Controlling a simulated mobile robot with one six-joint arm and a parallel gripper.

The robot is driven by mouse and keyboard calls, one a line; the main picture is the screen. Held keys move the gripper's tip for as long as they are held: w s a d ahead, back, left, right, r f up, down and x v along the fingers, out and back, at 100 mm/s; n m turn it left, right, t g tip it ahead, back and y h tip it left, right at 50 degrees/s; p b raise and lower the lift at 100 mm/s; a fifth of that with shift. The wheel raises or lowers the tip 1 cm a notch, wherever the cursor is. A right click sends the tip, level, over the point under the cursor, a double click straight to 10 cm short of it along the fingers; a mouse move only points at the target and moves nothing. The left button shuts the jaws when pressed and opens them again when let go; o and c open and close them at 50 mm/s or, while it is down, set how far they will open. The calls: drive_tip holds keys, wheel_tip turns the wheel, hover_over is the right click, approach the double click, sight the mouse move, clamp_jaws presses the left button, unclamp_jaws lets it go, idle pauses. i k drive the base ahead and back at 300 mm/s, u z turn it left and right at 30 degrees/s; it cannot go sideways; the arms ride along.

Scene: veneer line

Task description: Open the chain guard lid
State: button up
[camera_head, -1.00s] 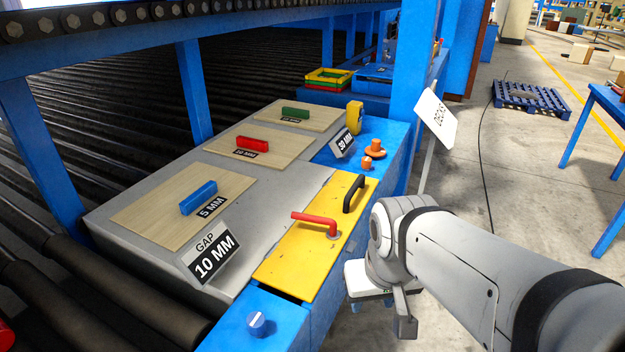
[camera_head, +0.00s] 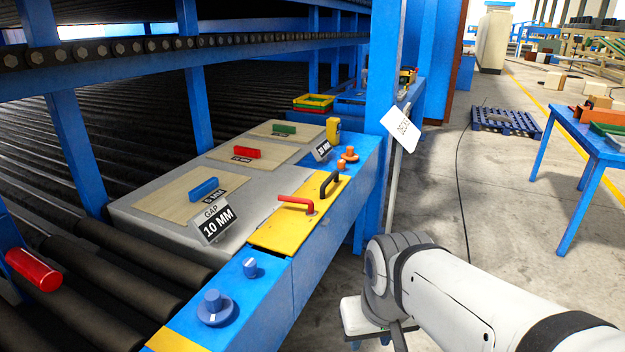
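The yellow chain guard lid (camera_head: 284,229) lies flat and closed on the blue frame beside the grey plate. It carries a red lever handle (camera_head: 297,203) near its middle and a black bow handle (camera_head: 330,183) toward its far end. My arm (camera_head: 450,290) comes in from the lower right. Its wrist is to the right of the lid and lower, apart from it, over the floor. The gripper's fingers are not visible, as they are hidden behind the wrist or cut off by the bottom edge.
Blue knobs (camera_head: 215,306) stand on the near blue rail, and orange knobs (camera_head: 347,155) beyond the lid. A "GAP 10 MM" sign (camera_head: 213,220) stands left of the lid.

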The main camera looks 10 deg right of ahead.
sight(284, 232)
drive_tip(key=z, duration=0.6)
drive_tip(key=i, duration=1.65)
drive_tip(key=u, duration=0.6)
drive_tip(key=k, duration=0.8)
drive_tip(key=u, duration=0.2)
drive_tip(key=i, duration=0.9)
drive_tip(key=z, duration=0.1)
